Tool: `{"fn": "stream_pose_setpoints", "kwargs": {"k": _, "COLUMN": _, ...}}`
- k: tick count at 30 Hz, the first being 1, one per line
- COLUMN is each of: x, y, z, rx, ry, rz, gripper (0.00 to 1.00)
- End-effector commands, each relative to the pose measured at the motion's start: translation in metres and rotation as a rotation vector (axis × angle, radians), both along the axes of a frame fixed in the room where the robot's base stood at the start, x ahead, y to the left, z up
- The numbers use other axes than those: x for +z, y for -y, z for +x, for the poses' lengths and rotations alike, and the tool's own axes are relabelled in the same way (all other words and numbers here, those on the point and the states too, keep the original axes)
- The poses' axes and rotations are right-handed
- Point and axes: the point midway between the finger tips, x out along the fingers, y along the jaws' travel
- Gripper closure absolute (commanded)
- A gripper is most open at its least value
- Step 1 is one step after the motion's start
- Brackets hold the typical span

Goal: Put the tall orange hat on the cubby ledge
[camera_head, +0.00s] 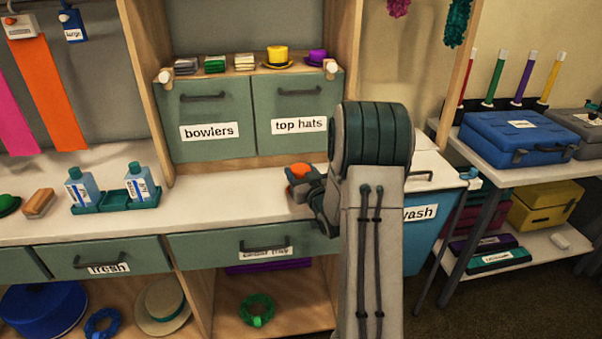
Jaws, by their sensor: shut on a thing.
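The orange hat (299,170) is at my gripper (301,184), above the right part of the white counter. Only its orange top shows clearly; its lower part is hidden by the gripper. My gripper is shut on it, and the forearm hides part of the gripper. The cubby ledge (226,74) is the wooden shelf above the two green doors, up and to the left of the gripper.
The doors read "bowlers" (203,113) and "top hats" (299,105). Two bottles stand in a teal tray (113,199) on the counter's left. The counter (225,202) between tray and gripper is clear. A blue "wash" bin (427,222) stands right of my arm.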

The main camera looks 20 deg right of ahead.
Motion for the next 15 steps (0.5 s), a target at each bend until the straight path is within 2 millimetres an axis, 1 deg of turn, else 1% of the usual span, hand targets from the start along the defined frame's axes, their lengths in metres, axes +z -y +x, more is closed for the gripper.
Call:
{"fn": "stream_pose_setpoints", "kwargs": {"k": 3, "x": -0.004, "y": 0.0001, "z": -0.0001, "rx": 0.0, "ry": 0.0, "rz": 0.0, "gripper": 0.69}}
{"fn": "stream_pose_setpoints", "kwargs": {"k": 4, "x": -0.0029, "y": 0.0001, "z": 0.0, "rx": 0.0, "ry": 0.0, "rz": 0.0, "gripper": 0.42}}
{"fn": "stream_pose_setpoints", "kwargs": {"k": 6, "x": -0.0022, "y": 0.0, "z": 0.0, "rx": 0.0, "ry": 0.0, "rz": 0.0, "gripper": 0.26}}
{"fn": "stream_pose_setpoints", "kwargs": {"k": 15, "x": -0.0012, "y": 0.0, "z": -0.0001, "rx": 0.0, "ry": 0.0, "rz": 0.0, "gripper": 0.26}}
